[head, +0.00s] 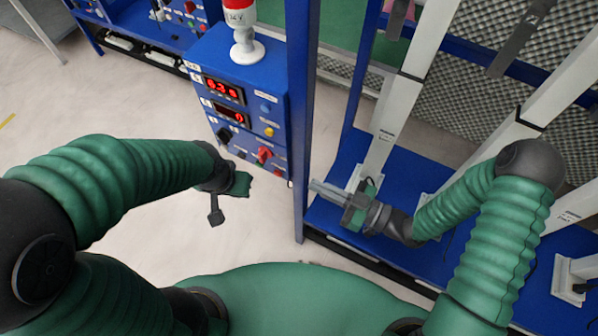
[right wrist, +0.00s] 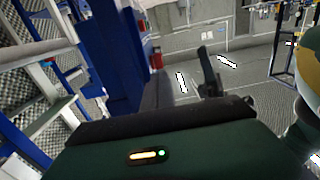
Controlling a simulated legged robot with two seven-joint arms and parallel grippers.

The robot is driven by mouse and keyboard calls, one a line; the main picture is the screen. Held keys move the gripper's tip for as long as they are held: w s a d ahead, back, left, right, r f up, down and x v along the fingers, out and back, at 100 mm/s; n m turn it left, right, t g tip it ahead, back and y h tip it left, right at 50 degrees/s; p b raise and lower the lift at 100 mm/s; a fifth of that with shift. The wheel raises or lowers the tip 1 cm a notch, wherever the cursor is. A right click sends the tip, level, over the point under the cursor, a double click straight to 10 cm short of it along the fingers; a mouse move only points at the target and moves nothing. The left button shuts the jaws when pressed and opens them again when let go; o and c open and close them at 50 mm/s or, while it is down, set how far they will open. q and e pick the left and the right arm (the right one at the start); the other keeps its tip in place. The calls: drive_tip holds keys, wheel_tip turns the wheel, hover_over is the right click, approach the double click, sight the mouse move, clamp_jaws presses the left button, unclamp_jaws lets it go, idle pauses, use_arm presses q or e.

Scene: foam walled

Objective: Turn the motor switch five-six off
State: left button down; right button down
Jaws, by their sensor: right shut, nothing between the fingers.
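The blue control panel (head: 233,75) stands left of a blue post in the head view. Its lower front carries a red switch (head: 263,156), a black knob (head: 223,134) and a few small buttons. The labels are too small to read, so I cannot tell which one is switch five-six. My right gripper (head: 316,188) is shut and empty, to the right of the post and lower than the red switch, apart from the panel. My left gripper (head: 216,208) hangs below and left of the panel's controls, touching nothing; its finger opening is unclear.
The blue post (head: 298,120) rises between my right gripper and the panel. A red and white beacon (head: 243,35) stands on the panel, above two red displays (head: 228,100). White rails (head: 390,120) on a blue bench stand right.

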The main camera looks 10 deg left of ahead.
sight(263, 157)
drive_tip(key=x, duration=1.3)
drive_tip(key=shift+w+f, duration=0.1)
drive_tip(key=shift+f, duration=0.05)
drive_tip(key=b, duration=0.2)
drive_tip(key=f+y+b, duration=0.1)
drive_tip(key=shift+a+t+b, duration=0.2)
drive_tip(key=shift+t+b, duration=0.1)
drive_tip(key=shift+b, duration=0.05)
